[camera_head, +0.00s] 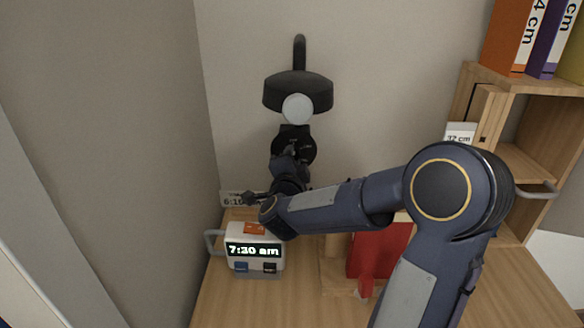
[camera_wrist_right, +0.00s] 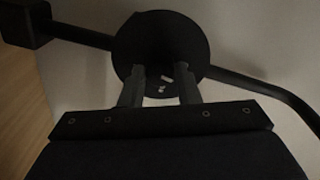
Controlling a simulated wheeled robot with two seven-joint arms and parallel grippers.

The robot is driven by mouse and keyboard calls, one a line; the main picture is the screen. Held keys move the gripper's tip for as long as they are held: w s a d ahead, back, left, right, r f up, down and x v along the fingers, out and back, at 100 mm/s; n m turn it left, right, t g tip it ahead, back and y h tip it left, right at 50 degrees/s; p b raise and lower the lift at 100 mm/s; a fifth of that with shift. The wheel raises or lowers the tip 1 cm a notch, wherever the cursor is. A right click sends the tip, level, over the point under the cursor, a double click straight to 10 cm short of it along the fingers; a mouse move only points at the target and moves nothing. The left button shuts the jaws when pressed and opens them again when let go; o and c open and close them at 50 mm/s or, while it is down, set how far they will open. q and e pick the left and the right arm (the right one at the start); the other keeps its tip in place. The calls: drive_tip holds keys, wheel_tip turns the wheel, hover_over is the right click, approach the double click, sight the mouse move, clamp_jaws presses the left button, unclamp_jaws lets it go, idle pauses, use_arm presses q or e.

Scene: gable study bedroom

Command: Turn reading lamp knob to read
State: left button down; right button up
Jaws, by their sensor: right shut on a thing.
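The black reading lamp (camera_head: 285,88) is mounted on the wall, with a pale round bulb below its shade. Under it is a dark round wall plate (camera_head: 306,141), mostly behind my right gripper (camera_head: 292,158). In the right wrist view the plate (camera_wrist_right: 160,35) is a black disc with small white marks. My right gripper (camera_wrist_right: 160,80) has its two fingers against the disc's lower part, shut on the dark lamp knob there. The knob blends into the plate and fingers, so its pointer setting cannot be read. My left gripper is not in view.
A white clock (camera_head: 240,236) reading 7:20 am stands on the wooden desk (camera_head: 215,300) below my right arm. A red object (camera_head: 375,252) stands right of it. A wooden shelf (camera_head: 530,88) with binders is at the right.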

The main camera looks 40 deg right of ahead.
drive_tip(key=shift+s+d+m+t+y+b, duration=0.1)
drive_tip(key=shift+m+t+y+b, duration=0.2)
drive_tip(key=shift+m+b, duration=5.65)
drive_tip(key=shift+d+m+t+y+b, duration=0.1)
drive_tip(key=shift+m+y+b, duration=0.3)
drive_tip(key=shift+m+b, duration=5.55)
drive_tip(key=shift+a+m, duration=0.1)
drive_tip(key=shift+m, duration=0.3)
drive_tip(key=shift+p, duration=0.3)
drive_tip(key=o, duration=1)
drive_tip(key=shift+c, duration=0.2)
drive_tip(key=shift+r, duration=0.1)
drive_tip(key=p+v, duration=0.1)
drive_tip(key=v, duration=0.6)
drive_tip(key=shift+s+a, duration=0.2)
drive_tip(key=shift+s, duration=0.15)
